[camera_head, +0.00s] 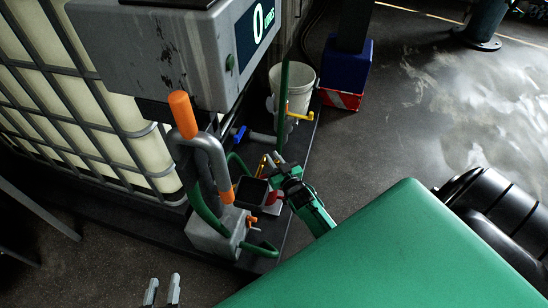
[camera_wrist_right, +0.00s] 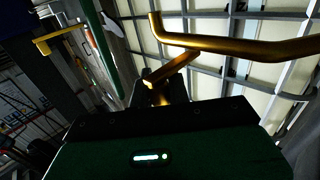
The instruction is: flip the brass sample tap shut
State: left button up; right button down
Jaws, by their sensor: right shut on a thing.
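The brass sample tap (camera_wrist_right: 235,45) shows large in the right wrist view, with a curved pipe and a short brass lever (camera_wrist_right: 175,69) running down to my right gripper. In the head view only a small brass piece (camera_head: 262,166) shows beside that gripper. My right gripper (camera_head: 270,166) is shut at the tap, on what appears to be its lever; its fingertips are mostly hidden by the gripper body in the wrist view. My left gripper (camera_head: 162,291) is at the bottom edge of the head view, open and empty, away from the tap.
A grey display unit (camera_head: 160,50) reading 0 and an orange-gripped grey handle (camera_head: 183,115) stand left of my right gripper. A white bucket (camera_head: 293,90) stands behind, near a yellow lever (camera_head: 299,116). A caged tank (camera_head: 75,100) fills the left.

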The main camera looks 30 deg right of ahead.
jog(key=c, duration=1.3)
grip_release()
jog(key=shift+s+a, duration=0.1)
jog(key=shift+s, duration=0.4)
pick_arm(q)
jog(key=a+g, duration=0.1)
jog(key=a+g+y+p, duration=0.2)
jog(key=a, duration=0.1)
jog(key=shift+s+f, duration=0.3)
jog(key=shift+f, duration=0.05)
pick_arm(e)
jog(key=s, duration=0.8)
jog(key=s+a, duration=0.1)
jog(key=s, duration=0.3)
jog(key=shift+s+a, duration=0.1)
jog(key=shift+s, duration=0.3)
